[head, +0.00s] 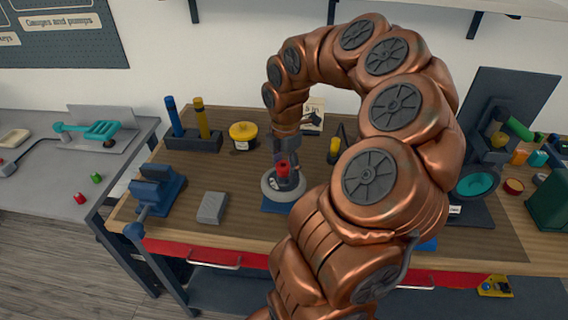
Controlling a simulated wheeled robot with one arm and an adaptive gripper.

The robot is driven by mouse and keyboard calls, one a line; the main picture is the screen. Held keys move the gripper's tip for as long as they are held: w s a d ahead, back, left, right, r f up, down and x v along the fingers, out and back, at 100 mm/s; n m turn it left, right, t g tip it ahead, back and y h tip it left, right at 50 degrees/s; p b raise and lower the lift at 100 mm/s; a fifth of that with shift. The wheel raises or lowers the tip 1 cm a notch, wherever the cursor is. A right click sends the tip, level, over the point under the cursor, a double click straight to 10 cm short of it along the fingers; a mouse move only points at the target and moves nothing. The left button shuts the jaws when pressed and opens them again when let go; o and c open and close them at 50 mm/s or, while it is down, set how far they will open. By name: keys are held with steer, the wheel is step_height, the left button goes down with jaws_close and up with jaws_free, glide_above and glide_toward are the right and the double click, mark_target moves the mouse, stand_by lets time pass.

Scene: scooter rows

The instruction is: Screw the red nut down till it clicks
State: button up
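The red nut (282,169) sits at the centre of a grey wheel-like ring (270,190) on a blue base on the wooden workbench. My gripper (288,163) points down from above, with its dark fingers right at the nut. The nut shows small and partly covered by the fingers. I cannot tell whether the fingers are pressed on it or stand just around it. The thread under the nut is hidden.
A blue vise (157,188) and a grey block (212,207) lie to the left. A yellow-lidded tub (243,134) and a holder with blue and yellow tubes (194,140) stand behind. My copper arm hides the bench's right middle.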

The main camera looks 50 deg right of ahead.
steer(key=shift+o, duration=0.4)
steer(key=shift+w+r, duration=0.1)
steer(key=shift+w+r, duration=0.1)
steer(key=shift+r, duration=0.3)
steer(key=shift+r+b, duration=1)
steer(key=shift+r, duration=2.45)
